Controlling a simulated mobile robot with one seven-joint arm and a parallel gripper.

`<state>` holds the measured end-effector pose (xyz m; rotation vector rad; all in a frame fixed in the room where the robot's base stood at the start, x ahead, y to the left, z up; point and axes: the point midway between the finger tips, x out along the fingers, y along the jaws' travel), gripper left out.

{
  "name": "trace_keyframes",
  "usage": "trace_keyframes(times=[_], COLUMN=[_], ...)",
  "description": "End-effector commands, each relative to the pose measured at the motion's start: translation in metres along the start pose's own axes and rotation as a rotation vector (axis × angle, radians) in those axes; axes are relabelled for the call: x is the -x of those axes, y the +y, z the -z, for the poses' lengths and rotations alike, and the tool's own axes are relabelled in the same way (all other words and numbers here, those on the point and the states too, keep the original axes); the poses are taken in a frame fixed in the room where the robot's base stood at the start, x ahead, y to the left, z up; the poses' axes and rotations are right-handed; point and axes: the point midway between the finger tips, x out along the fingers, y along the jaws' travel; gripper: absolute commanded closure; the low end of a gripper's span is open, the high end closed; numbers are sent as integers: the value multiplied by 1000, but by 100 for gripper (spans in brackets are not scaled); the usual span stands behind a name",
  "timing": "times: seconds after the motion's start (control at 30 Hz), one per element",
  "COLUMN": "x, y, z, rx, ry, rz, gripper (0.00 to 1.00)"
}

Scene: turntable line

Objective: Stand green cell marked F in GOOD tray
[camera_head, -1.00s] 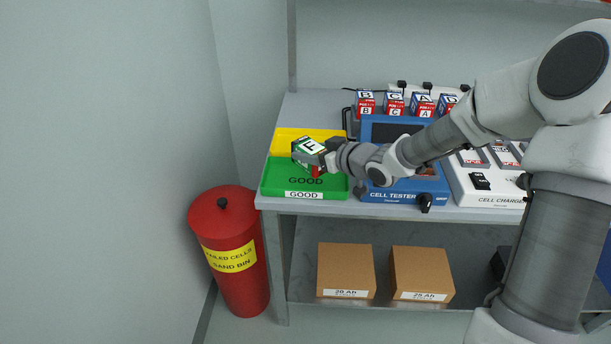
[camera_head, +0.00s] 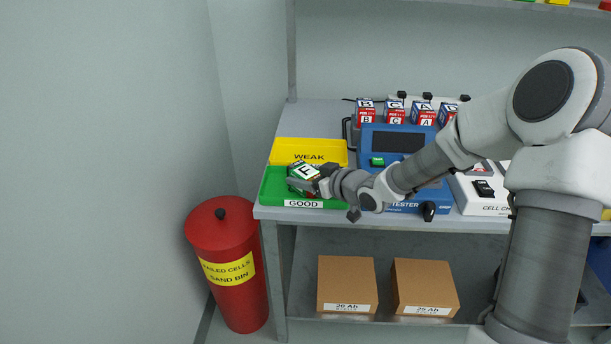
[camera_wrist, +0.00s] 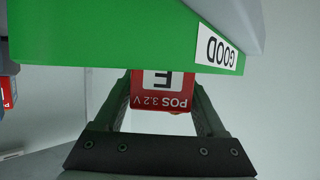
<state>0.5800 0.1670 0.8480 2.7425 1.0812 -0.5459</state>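The green cell marked F (camera_head: 304,171) is at the GOOD tray, with its white F top face up in the head view. My gripper (camera_head: 318,181) comes in from the right and is shut on the cell. In the wrist view the cell's red "POS 3.2 V" face (camera_wrist: 162,98) shows upside down between my two fingers (camera_wrist: 163,80). The green GOOD tray (camera_head: 272,190) sits at the shelf's left front; its wall (camera_wrist: 110,45) hides the cell's lower end in the wrist view. I cannot tell whether the cell touches the tray floor.
The yellow WEAK tray (camera_head: 309,148) is directly behind the GOOD tray. The blue cell tester (camera_head: 400,205) stands to the right, under my arm. Several red and blue cells (camera_head: 394,112) stand behind. The red sand bin (camera_head: 232,270) is on the floor at left.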

Motion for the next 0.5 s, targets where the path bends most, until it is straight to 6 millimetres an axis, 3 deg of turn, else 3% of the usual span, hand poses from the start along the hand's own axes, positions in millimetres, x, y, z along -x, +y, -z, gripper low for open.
trace_keyframes(times=[0.1, 0.5], x=[0, 8], y=[0, 1], z=[0, 5], rx=[0, 0], ry=[0, 0], rz=[0, -2], gripper=[8, 8])
